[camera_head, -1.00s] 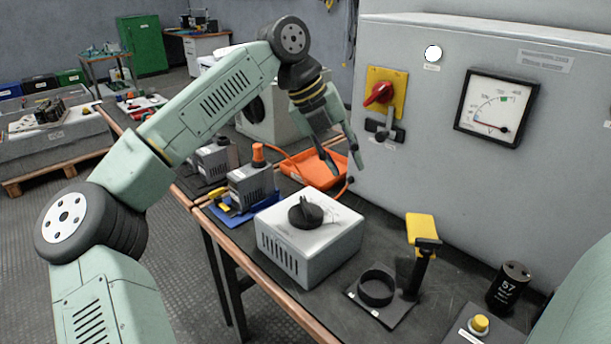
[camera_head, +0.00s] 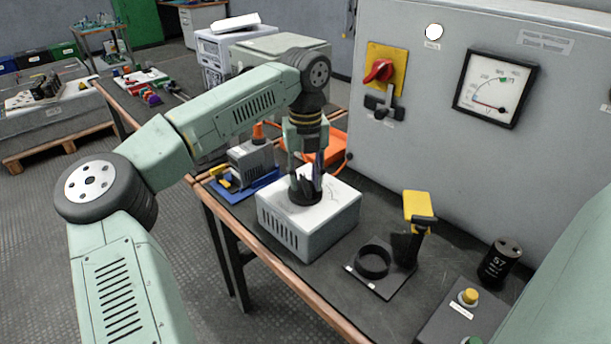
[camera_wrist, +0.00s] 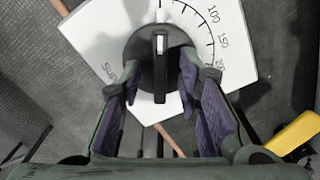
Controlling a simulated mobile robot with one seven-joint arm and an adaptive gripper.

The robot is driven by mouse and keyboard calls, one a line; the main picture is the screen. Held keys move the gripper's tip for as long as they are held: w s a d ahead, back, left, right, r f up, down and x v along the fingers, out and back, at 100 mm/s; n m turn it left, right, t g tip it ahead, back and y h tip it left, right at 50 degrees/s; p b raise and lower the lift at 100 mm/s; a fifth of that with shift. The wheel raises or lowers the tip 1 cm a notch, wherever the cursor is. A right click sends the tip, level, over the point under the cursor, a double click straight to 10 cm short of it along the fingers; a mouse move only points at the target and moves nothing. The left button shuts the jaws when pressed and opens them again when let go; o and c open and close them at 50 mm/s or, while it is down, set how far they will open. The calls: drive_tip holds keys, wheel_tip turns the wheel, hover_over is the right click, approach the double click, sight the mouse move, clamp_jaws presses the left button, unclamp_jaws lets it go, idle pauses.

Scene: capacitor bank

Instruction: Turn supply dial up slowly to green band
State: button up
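The supply dial is a black round knob with a raised bar (camera_head: 303,192) on top of a white-grey box (camera_head: 318,233). In the wrist view the dial (camera_wrist: 160,75) shows a white mark pointing up, with a printed scale to its upper right. My gripper (camera_head: 306,172) points down over the dial. In the wrist view its two fingers (camera_wrist: 160,80) stand either side of the bar, with a visible gap to it on both sides. The panel meter (camera_head: 495,87) has a green band at its upper right; its red needle lies low, pointing left.
A red rotary switch (camera_head: 379,70) on a yellow plate and a white round lamp (camera_head: 434,32) are on the grey cabinet. A black ring stand (camera_head: 373,261), a yellow-topped tool (camera_head: 419,212) and a black capacitor (camera_head: 500,262) stand right of the box. An orange tray (camera_head: 328,146) lies behind.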

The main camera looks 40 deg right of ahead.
drive_tip(key=shift+f, duration=0.25)
clamp_jaws()
idle(0.4)
